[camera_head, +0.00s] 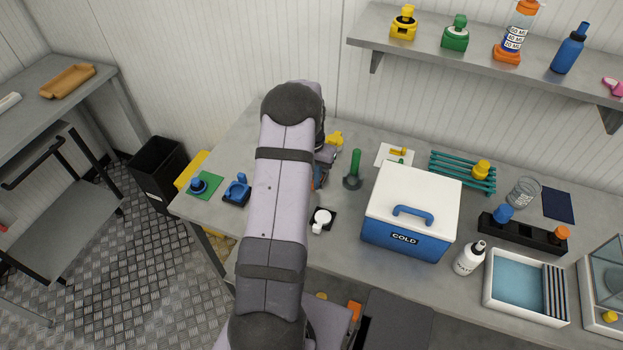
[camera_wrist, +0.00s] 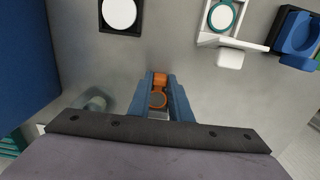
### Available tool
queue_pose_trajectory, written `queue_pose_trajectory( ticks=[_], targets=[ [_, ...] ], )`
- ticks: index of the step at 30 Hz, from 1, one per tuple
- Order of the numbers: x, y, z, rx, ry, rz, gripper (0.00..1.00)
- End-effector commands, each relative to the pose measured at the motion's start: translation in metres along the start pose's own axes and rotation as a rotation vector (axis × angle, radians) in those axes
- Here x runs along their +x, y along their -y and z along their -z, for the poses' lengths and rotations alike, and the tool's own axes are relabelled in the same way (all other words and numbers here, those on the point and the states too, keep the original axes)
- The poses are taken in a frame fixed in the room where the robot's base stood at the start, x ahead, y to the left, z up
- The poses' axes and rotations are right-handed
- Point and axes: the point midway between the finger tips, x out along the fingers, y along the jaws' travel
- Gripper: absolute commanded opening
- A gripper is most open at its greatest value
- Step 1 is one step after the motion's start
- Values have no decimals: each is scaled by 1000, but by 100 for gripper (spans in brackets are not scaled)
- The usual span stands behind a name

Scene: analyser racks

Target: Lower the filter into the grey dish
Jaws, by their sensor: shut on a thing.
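An orange piece (camera_wrist: 159,84), which I take to be the filter, is between the blue fingers of my gripper (camera_wrist: 160,100) in the wrist view. My gripper is shut on it, above the grey bench. A pale grey edge shows just below the orange piece, but I cannot tell what it belongs to. I cannot pick out the grey dish for certain. A blurred greyish round thing (camera_wrist: 94,102) lies left of the fingers. In the head view my arm hides most of the gripper; a green-handled thing with a dark grey round base (camera_head: 352,183) stands to its right.
A blue and white cold box (camera_head: 400,235) stands right of my arm. A white round-topped thing (camera_head: 322,216) sits on a black mat nearby. Blue-topped pieces (camera_head: 237,188) stand left of my arm. A shelf (camera_head: 480,45) overhangs the bench's back right.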

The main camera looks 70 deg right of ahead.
Motion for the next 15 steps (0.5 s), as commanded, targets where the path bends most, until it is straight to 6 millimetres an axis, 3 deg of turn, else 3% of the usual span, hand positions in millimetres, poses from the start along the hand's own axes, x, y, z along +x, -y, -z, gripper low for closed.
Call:
queue_pose_trajectory(
  ticks=[7, 10, 15],
  targets=[
    [1, 0, 0, 0, 0, 0, 12],
    [1, 0, 0, 0, 0, 0, 39],
    [1, 0, 0, 0, 0, 0, 40]
  ],
)
